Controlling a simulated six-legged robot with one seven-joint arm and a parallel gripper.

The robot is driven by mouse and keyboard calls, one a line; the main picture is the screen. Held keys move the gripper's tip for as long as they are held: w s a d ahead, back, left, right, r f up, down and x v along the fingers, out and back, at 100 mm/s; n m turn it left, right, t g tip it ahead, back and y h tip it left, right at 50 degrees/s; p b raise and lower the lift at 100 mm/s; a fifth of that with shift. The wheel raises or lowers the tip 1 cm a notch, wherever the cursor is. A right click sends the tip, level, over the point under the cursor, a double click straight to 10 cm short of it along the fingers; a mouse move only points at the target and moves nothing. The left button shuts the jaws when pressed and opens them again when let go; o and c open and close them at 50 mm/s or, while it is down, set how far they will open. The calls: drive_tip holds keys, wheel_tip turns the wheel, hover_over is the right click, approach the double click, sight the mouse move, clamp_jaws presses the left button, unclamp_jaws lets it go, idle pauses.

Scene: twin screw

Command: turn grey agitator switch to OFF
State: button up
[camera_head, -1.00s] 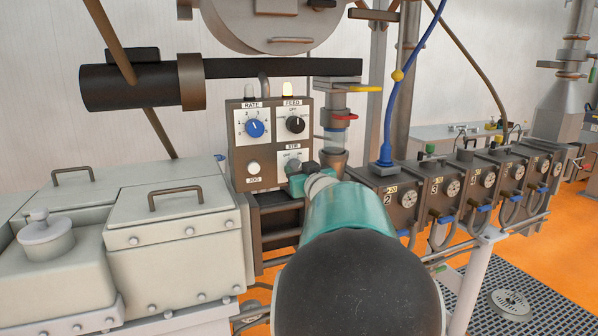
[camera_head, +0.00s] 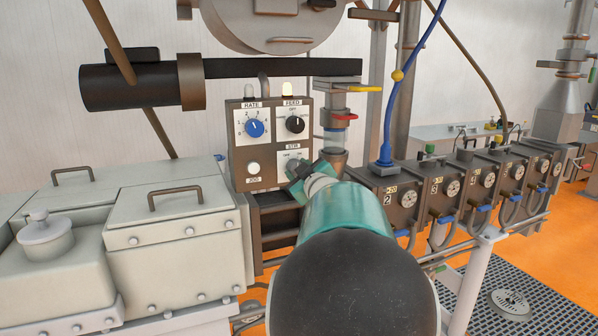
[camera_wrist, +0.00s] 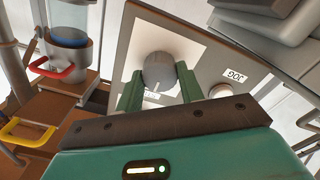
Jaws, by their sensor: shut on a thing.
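The grey agitator switch (camera_wrist: 158,72) is a round knob on a white plate labelled STIR, at the lower right of the control panel (camera_head: 235,160). In the wrist view it sits between the two green fingers of my gripper (camera_wrist: 160,88), which is shut on it. A short line mark shows on the knob's lower edge, beside a small label that I cannot read. In the head view my gripper (camera_head: 305,180) reaches the switch from the lower right and covers part of it.
The same panel carries a blue RATE knob (camera_head: 254,128), a black FEED knob (camera_head: 295,124) and a white JOG button (camera_head: 254,168). A red-handled valve (camera_head: 343,116) and a yellow handle (camera_head: 364,88) stand right of the panel. Pale covered housings (camera_head: 170,230) lie at left.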

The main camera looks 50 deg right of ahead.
drive_tip(key=n, duration=0.6)
idle(0.5)
drive_tip(key=o, duration=1)
drive_tip(key=v, duration=1.4)
drive_tip(key=shift+f, duration=0.1)
drive_tip(key=shift+w, duration=0.1)
